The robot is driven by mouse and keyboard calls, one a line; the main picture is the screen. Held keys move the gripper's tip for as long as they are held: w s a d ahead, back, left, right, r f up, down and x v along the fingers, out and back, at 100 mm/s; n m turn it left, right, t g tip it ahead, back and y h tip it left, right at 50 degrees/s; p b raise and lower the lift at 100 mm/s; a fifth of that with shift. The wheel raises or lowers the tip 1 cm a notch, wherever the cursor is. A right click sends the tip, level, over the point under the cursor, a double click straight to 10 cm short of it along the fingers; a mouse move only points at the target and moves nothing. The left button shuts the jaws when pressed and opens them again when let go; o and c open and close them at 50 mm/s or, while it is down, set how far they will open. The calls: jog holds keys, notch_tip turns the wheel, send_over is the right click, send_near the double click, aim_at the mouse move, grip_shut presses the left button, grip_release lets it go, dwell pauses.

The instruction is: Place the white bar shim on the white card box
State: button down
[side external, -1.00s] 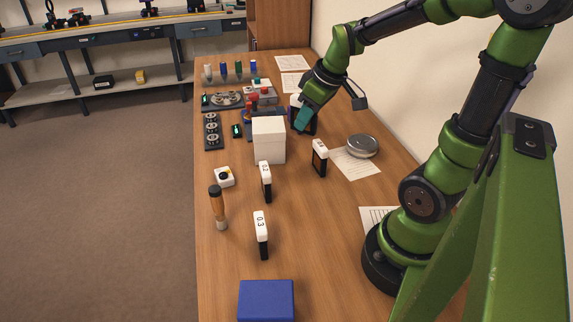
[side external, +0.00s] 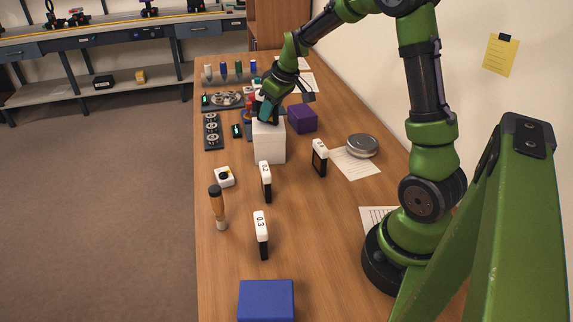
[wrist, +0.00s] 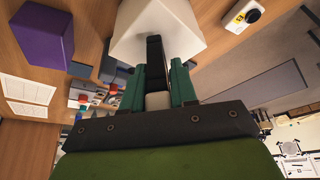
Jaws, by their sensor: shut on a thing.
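My gripper (side external: 264,108) is over the top of the white card box (side external: 269,143). In the wrist view, my teal fingers (wrist: 158,88) are shut on a shim with a white end (wrist: 158,100) and a black body (wrist: 155,57). The black body points away from the fingers and overlaps the white card box (wrist: 150,22) in that view. In the side view the held shim is mostly hidden by the gripper. I cannot tell whether it touches the box top.
A purple box (side external: 303,118) stands right of the white box. Several white-capped black shims (side external: 261,235) stand upright nearer the camera. A round tin (side external: 362,146) sits at right, a blue box (side external: 266,300) in front. A tool tray (side external: 225,100) lies behind.

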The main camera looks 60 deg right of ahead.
jog(key=shift+f, duration=0.2)
jog(key=shift+f, duration=0.15)
jog(key=c, duration=0.9)
grip_release()
jog(key=v, duration=1.2)
jog(key=shift+s+a+r+m+t+y, duration=0.15)
jog(key=shift+s+a+m+t+y, duration=0.4)
jog(key=shift+s+a, duration=2.4)
jog(key=shift+s+a+r+m+t+y, duration=0.1)
jog(key=shift+s+a+m+t, duration=0.5)
jog(key=shift+s+a, duration=2.35)
jog(key=shift+s+a+r+m+t+y, duration=0.25)
jog(key=shift+s+a+m, duration=1.1)
jog(key=shift+a, duration=2.7)
